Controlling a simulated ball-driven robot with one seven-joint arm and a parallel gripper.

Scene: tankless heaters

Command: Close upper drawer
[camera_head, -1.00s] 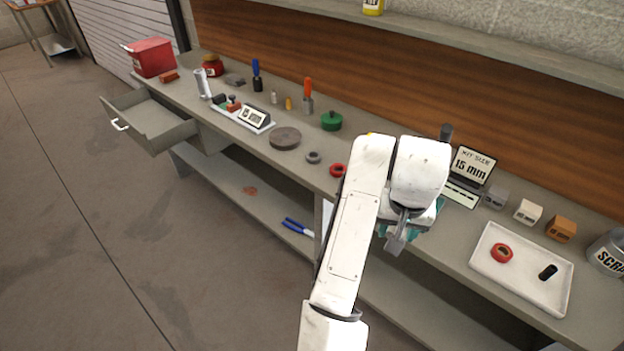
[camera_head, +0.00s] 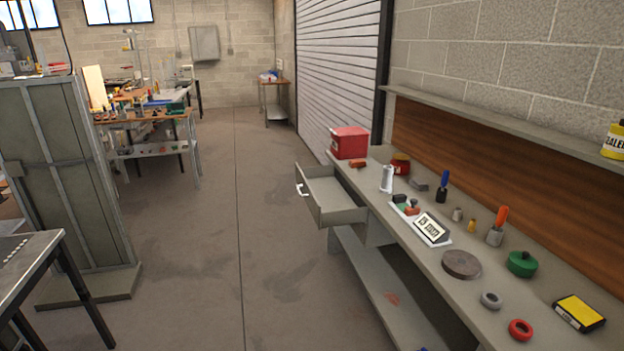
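The upper drawer (camera_head: 334,203) is pulled out from under the left end of the workbench top (camera_head: 408,262). It is grey, looks empty inside, and sticks out over the floor to the left. Its white handle (camera_head: 301,187) is on the outer front face. My gripper and arm are outside the current view.
A red box (camera_head: 349,142), a white tray with a size sign (camera_head: 432,227) and several small tools and parts stand on the bench. A lower shelf (camera_head: 375,287) runs beneath. The concrete floor (camera_head: 200,240) left of the drawer is clear. A grey cabinet (camera_head: 62,170) stands at the left.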

